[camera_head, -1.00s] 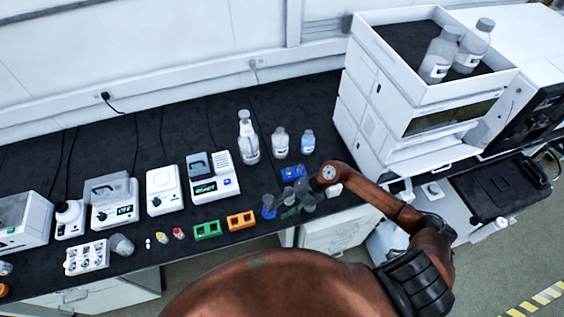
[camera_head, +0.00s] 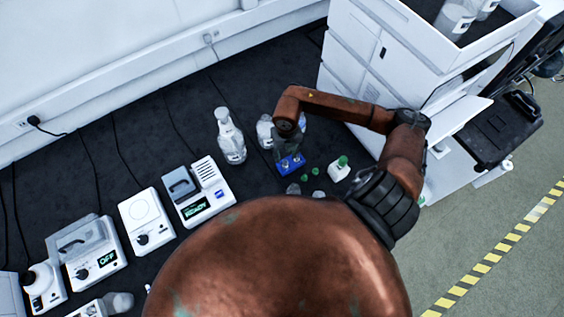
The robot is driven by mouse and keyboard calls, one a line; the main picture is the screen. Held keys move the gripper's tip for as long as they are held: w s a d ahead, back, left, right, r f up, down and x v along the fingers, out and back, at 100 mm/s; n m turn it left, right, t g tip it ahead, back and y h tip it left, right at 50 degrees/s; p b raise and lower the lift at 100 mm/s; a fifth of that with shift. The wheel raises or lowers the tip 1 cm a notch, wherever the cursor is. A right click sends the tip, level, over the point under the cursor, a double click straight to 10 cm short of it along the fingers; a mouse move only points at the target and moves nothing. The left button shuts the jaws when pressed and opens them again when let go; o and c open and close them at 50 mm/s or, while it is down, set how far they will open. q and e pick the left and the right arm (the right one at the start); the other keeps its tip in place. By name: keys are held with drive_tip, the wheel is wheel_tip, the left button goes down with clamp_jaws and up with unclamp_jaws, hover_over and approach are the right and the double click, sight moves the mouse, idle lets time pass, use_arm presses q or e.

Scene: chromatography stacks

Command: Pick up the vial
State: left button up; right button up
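A small blue rack (camera_head: 291,164) stands on the dark bench top, with small items in it too small to make out. I cannot single out one vial with certainty. My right arm reaches in from the right and bends down over the bench. My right gripper (camera_head: 291,143) points down just behind and above the blue rack. Its fingers are small, dark and blend with the clear bottles behind, so I cannot tell whether they are open or hold anything. My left gripper is not in view.
Glass bottles (camera_head: 231,140) stand left of my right gripper. A white bottle with a green cap (camera_head: 340,169) and small green caps (camera_head: 305,177) are right of the rack. A white instrument stack (camera_head: 362,62) bounds the right. A READY device (camera_head: 198,192) stands left.

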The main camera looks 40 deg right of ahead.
sight(285, 162)
drive_tip(key=shift+f+b, duration=0.3)
drive_tip(key=shift+f, duration=0.5)
drive_tip(key=f+b, duration=0.1)
drive_tip(key=f, duration=0.1)
drive_tip(key=f+b, duration=0.2)
drive_tip(key=shift+a+f, duration=0.2)
drive_tip(key=shift+f, duration=0.15)
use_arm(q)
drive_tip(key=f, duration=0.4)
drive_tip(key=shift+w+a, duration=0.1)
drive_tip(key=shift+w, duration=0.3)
use_arm(e)
drive_tip(key=shift+r, duration=0.1)
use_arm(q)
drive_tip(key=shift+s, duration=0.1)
use_arm(e)
drive_tip(key=c, duration=0.9)
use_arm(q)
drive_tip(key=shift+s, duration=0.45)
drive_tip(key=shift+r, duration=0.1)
use_arm(e)
drive_tip(key=shift+r, duration=0.1)
